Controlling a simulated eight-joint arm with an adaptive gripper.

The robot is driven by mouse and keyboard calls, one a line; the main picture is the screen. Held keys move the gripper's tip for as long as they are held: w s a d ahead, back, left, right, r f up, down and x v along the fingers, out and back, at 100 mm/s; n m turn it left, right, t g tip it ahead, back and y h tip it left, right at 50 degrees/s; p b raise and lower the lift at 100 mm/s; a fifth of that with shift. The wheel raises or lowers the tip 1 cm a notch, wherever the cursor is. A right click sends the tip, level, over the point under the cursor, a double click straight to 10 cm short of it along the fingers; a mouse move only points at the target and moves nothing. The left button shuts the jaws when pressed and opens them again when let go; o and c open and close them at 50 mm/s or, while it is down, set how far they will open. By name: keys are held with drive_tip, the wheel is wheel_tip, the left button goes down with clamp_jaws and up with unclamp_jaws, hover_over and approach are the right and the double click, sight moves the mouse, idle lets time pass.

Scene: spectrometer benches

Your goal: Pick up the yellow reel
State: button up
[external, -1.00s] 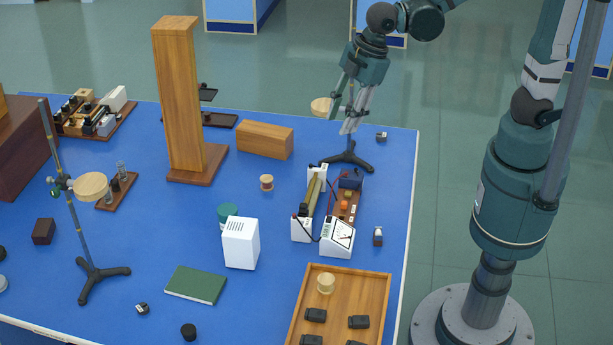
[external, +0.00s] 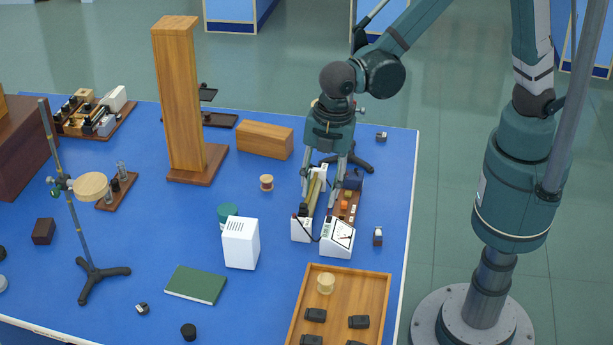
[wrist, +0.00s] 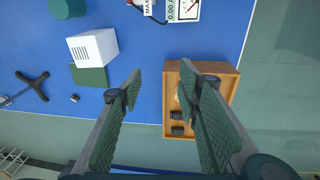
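A pale yellow, short round piece (external: 326,284), which may be the yellow reel, stands in the wooden tray (external: 383,290) at the front. In the wrist view it is mostly hidden behind a finger, in the tray (wrist: 222,67). A small spool with pale flanges and a brownish middle (external: 266,182) stands on the blue table; I cannot tell which of the two is meant. My gripper (external: 319,195) is open and empty, pointing down above the meter apparatus, behind the tray in the external view. In the wrist view its fingers (wrist: 162,88) are wide apart.
The white meter (external: 338,238) and rail apparatus stand under my gripper. A white box (external: 240,243), green cylinder (external: 228,211) and green book (external: 196,284) are left of it. Several black blocks share the tray. A tall wooden column (external: 178,95) stands behind; bare table lies centre-left.

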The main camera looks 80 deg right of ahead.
sight(326, 279)
drive_tip(key=s+a+f+n, duration=0.1)
drive_tip(key=a+f, duration=0.2)
drive_tip(key=a, duration=0.1)
drive_tip(key=s+a+f+n+p, duration=0.1)
drive_tip(key=s+a+f+n, duration=0.1)
drive_tip(key=a, duration=0.3)
drive_tip(key=s+a+f+n+g+h+p, duration=0.1)
drive_tip(key=a+f, duration=0.3)
drive_tip(key=a, duration=0.1)
drive_tip(key=shift+s+a+f+n, duration=0.1)
drive_tip(key=shift+s+f+n, duration=0.2)
drive_tip(key=shift+f+n, duration=0.1)
drive_tip(key=shift+f, duration=0.15)
drive_tip(key=shift+f, duration=1.15)
drive_tip(key=shift+f, duration=0.1)
drive_tip(key=shift+w+d+f+p, duration=0.15)
drive_tip(key=shift+f+p, duration=0.25)
drive_tip(key=shift+f, duration=2.1)
drive_tip(key=c, duration=0.6)
